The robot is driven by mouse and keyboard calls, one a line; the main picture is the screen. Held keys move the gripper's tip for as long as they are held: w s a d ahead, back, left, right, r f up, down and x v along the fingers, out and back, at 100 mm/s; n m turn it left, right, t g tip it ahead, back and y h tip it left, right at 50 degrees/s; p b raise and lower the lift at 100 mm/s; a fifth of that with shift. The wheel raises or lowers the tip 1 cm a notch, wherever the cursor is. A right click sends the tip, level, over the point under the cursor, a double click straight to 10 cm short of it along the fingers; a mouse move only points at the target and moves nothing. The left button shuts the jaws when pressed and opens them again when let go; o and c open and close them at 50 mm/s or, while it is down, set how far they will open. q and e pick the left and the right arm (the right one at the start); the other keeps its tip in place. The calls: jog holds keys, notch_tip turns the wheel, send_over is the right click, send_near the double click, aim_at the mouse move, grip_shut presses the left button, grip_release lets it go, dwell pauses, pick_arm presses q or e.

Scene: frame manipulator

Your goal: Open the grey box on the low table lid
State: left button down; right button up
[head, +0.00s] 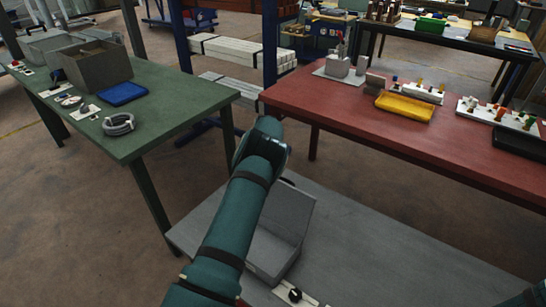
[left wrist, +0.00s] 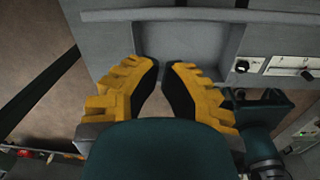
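The grey box (head: 268,256) sits on the low grey table (head: 365,245), partly hidden behind my left arm in the head view. A grey panel, apparently its lid (head: 288,208), stands tilted up at its far side. In the left wrist view the box (left wrist: 190,42) shows a shallow recess with raised rims, so it looks open. My left gripper (left wrist: 165,70) has its two yellow fingers apart over the near edge of the recess, with nothing between them. Whether the fingers touch the box I cannot tell. In the head view the left gripper is hidden by its arm. My right gripper is not seen.
A small white panel with a black knob (head: 294,295) lies beside the box; it also shows in the left wrist view (left wrist: 285,66). A red table (head: 400,130) stands behind, a green table (head: 170,105) at left. The low table's right part is clear.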

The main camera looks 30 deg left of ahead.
pick_arm(q)
jog(key=w, duration=0.1)
jog(key=w+r, duration=0.2)
jog(key=w, duration=0.1)
jog(key=shift+d+r, duration=0.2)
jog(key=shift+d, duration=0.1)
jog(key=shift+w+d+r, duration=0.1)
jog(key=shift+w+r, duration=0.2)
jog(key=shift+r, duration=0.05)
